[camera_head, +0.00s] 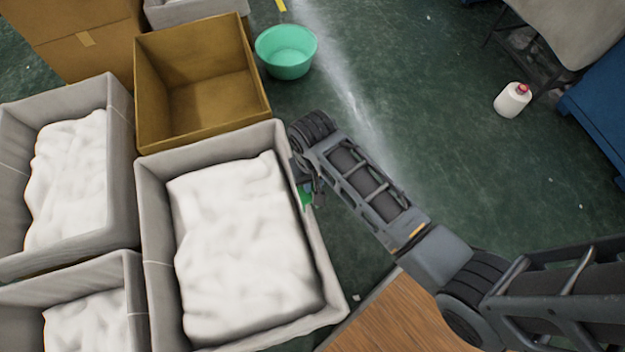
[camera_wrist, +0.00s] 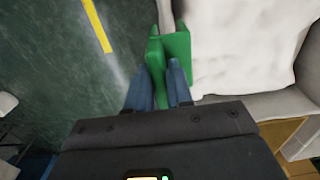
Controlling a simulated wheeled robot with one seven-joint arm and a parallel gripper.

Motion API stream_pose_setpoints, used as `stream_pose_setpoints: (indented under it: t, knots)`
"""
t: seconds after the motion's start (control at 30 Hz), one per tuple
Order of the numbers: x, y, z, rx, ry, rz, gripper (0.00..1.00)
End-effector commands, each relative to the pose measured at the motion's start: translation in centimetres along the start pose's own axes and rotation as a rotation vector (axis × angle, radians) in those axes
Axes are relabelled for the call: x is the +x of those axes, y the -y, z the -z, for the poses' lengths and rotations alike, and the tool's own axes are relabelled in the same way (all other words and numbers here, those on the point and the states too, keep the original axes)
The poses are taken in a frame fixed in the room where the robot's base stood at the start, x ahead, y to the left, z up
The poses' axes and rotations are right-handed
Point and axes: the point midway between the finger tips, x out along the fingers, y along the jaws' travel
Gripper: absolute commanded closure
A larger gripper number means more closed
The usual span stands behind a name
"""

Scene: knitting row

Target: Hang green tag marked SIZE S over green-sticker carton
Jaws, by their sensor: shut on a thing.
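The green tag (camera_wrist: 177,44) is a folded piece in the wrist view, one face on the white-filled side and one toward the floor. It sits at the rim of a grey carton (camera_wrist: 165,12) and appears to straddle it; whether it rests on it I cannot tell. My gripper (camera_wrist: 158,68) is shut on the tag's floor-side face with its blue fingers. In the head view my gripper (camera_head: 308,180) is at the right wall of the front grey carton (camera_head: 153,220), with a bit of green tag (camera_head: 305,195) below it. No lettering or separate green sticker is visible.
White material (camera_head: 240,245) fills the front carton. Other grey cartons (camera_head: 122,130) stand to the left. An empty brown carton (camera_head: 255,92) and a teal basin (camera_head: 286,50) are behind. A wooden surface (camera_head: 400,320) is at front right. Open floor lies right of the cartons.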

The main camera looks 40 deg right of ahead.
Motion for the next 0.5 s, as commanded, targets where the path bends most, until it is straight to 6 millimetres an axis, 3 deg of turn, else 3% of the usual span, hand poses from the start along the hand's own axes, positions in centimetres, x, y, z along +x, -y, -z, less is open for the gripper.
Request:
stream_pose_setpoints:
  t: [0.5]
  knots:
    - [3.2, 0.0, 0.0, 0.000, 0.000, 0.000, 1.00]
